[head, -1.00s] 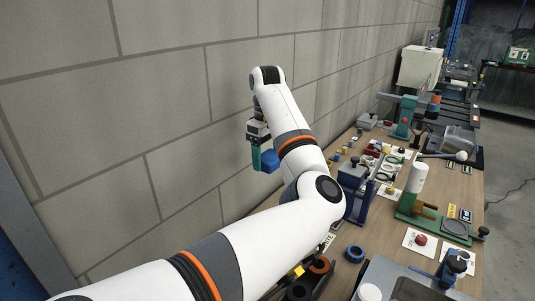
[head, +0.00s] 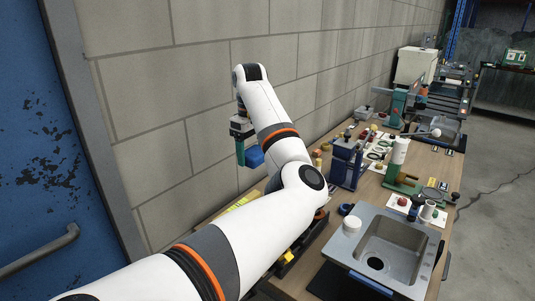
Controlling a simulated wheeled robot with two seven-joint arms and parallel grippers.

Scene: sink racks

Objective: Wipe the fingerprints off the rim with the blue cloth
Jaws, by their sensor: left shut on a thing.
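My left gripper (head: 241,150) hangs near the grey block wall, above the left edge of the workbench. It is shut on the blue cloth (head: 254,157), a small bright blue piece that is partly hidden by the finger and my arm. A steel sink (head: 350,251) with a flat rim and a square basin sits at the bench's near right. The cloth is apart from the sink, up and to its left. Fingerprints are too small to make out on the rim. My right gripper is not in view.
A white round container (head: 351,225) stands on the sink's left rim. A blue clamp-like fixture (head: 346,163) and a green stand with a white cylinder (head: 399,150) stand behind the sink. Small parts crowd the bench; a blue door (head: 45,150) is at far left.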

